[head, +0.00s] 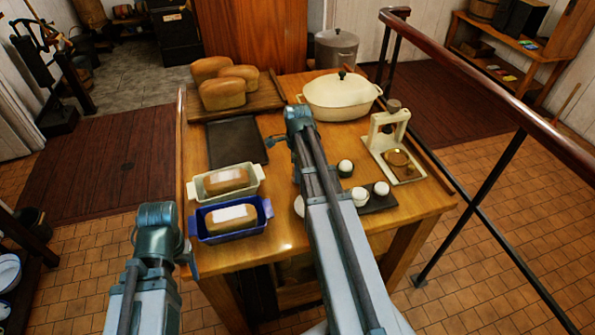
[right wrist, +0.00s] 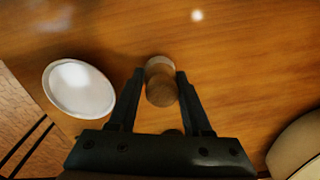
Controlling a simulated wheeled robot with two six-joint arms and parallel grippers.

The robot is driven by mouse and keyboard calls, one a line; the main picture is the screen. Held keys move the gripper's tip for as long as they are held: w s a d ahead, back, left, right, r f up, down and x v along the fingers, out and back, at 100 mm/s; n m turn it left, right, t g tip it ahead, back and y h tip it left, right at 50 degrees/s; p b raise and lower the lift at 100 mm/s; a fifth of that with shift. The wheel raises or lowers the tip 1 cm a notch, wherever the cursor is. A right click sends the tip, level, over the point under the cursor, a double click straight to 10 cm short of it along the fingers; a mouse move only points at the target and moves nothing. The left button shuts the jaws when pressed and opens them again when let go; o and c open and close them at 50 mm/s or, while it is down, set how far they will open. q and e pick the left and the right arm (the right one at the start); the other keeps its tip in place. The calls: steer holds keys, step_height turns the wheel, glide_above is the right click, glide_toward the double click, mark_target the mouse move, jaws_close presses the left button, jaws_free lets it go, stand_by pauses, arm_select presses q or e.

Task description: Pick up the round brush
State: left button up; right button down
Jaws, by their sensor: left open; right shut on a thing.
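The round brush (right wrist: 160,84), a small brown cylinder with a paler far end, sits between the two dark fingers of my right gripper (right wrist: 160,92) in the right wrist view. The gripper is shut on it, over the wooden table. In the head view my right gripper (head: 277,141) is beside the cream casserole, and the brush cannot be made out there. My left gripper (head: 186,254) is open and empty, at the table's left edge near the blue loaf tin.
On the table (head: 273,239) stand a cream casserole (head: 340,98), a bread rack (head: 262,101), a dark tray (head: 236,140), a blue loaf tin (head: 205,237), a pale loaf tin (head: 250,186) and a cream press (head: 396,140). A white dish (right wrist: 78,88) lies near the brush. A railing (head: 470,65) runs at right.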

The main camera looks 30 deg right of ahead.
step_height(320, 180, up, 3)
steer(key=shift+f+p, duration=0.1)
steer(key=shift+p, duration=0.9)
steer(key=s+a, duration=0.2)
steer(key=s, duration=0.3)
steer(key=s+a, duration=0.2)
steer(key=s, duration=0.2)
steer(key=s+a+r+p, duration=0.1)
steer(key=s+a, duration=0.1)
steer(key=s, duration=0.3)
steer(key=shift+s+a, duration=0.3)
steer(key=shift+a, duration=0.05)
steer(key=c, duration=1.1)
jaws_free()
steer(key=c, duration=0.4)
